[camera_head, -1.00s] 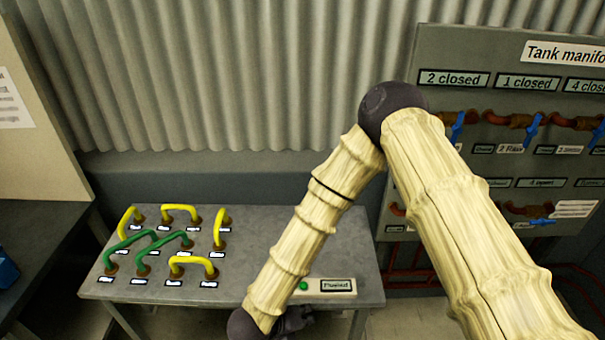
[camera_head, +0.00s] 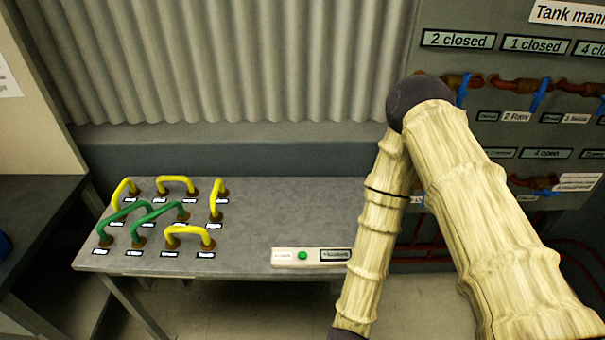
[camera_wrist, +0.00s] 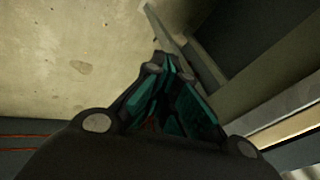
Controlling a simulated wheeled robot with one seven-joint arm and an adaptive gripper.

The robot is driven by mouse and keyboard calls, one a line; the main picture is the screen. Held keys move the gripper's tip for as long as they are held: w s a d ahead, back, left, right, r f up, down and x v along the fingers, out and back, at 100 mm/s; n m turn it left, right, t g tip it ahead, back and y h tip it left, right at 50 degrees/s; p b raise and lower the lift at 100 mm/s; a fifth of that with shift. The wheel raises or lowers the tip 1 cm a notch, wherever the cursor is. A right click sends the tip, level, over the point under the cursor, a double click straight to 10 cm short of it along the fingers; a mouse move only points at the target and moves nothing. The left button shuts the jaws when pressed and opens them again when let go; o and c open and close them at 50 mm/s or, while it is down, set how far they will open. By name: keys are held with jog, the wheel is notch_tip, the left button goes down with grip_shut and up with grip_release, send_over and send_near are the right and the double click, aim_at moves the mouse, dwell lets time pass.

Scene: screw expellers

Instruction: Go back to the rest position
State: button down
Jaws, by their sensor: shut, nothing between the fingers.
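My arm comes in from the lower right in the head view and bends at a dark elbow joint. The forearm hangs down past the right end of the grey table, and my gripper is below the picture edge there. In the wrist view my gripper (camera_wrist: 168,66) shows dark fingers with teal inner faces that meet at the tips. It is shut and empty, with bare floor (camera_wrist: 60,60) beyond it.
The grey table (camera_head: 250,215) carries yellow and green hoses (camera_head: 150,220) and a small panel with a green button (camera_head: 302,255). The tank manifold board (camera_head: 470,65) with blue valve handles stands at the right. A dark desk (camera_head: 35,215) is at the left.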

jog(key=s+d+f+n+g+y+b, duration=0.1)
jog(key=s+d+f+n+g, duration=0.1)
jog(key=s+d+n, duration=0.3)
jog(key=s+d+f+n+g+b, duration=0.2)
jog(key=s+d+n, duration=0.3)
jog(key=s+n, duration=0.4)
jog(key=shift+s+d+f+n+g+y+b, duration=0.25)
jog(key=shift+s+f+g+y, duration=0.2)
jog(key=shift+f, duration=0.3)
dwell(1.0)
